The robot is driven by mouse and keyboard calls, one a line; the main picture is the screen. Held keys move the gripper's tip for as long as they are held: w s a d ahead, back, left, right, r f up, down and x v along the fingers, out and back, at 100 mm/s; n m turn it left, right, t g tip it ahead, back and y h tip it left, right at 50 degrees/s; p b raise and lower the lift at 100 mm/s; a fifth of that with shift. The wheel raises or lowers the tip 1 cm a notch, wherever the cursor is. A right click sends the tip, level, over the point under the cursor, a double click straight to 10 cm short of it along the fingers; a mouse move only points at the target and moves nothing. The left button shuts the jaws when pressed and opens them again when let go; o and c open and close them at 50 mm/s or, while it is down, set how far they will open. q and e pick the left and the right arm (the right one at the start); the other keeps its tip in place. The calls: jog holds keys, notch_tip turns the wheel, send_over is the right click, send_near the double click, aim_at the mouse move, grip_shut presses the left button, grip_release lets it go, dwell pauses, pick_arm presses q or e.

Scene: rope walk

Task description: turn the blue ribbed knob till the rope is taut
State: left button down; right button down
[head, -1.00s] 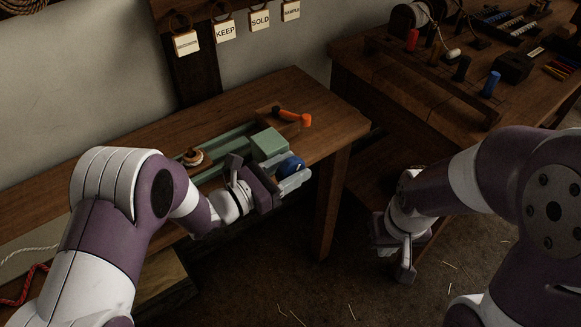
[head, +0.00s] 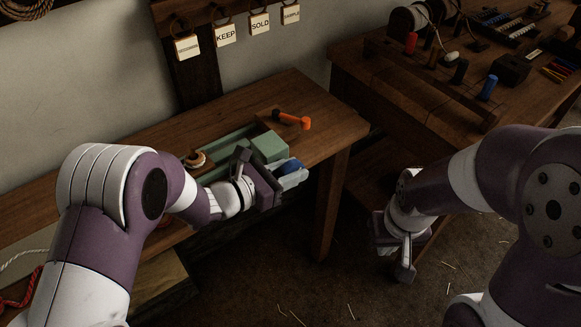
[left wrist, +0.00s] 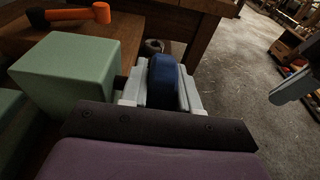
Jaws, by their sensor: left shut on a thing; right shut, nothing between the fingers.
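The blue knob (head: 291,165) is at the front edge of the bench, at the near side of a green block-shaped housing (head: 270,147). My left gripper (head: 290,178) is shut on it. In the left wrist view the blue knob (left wrist: 162,82) sits between the two pale fingers, with the green housing (left wrist: 65,75) to its left. The knob's ribs are too dark to make out. The rope cannot be seen clearly at the green device; my left arm hides part of it. My right gripper (head: 405,258) is shut and empty, hanging low right of the bench.
An orange-handled tool (head: 293,120) lies on the bench behind the housing. A wooden spool-like piece (head: 195,159) sits at the device's left part. A second table (head: 400,85) with pegs and a reel stands at the right. Floor between the tables is clear apart from straw bits.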

pick_arm(q)
jog(key=g+y+p, duration=0.2)
jog(key=shift+d+r+y, duration=0.1)
jog(key=shift+r+y, duration=0.1)
jog(key=shift+y, duration=0.2)
jog(key=shift+w+f+g+y+p, duration=0.15)
jog(key=shift+g+y+p, duration=0.35)
jog(key=shift+y+p, duration=0.25)
jog(key=c, duration=0.9)
grip_release()
jog(key=p+v, duration=0.2)
jog(key=v, duration=1)
jog(key=shift+s+a, duration=0.25)
jog(key=shift+a, duration=0.05)
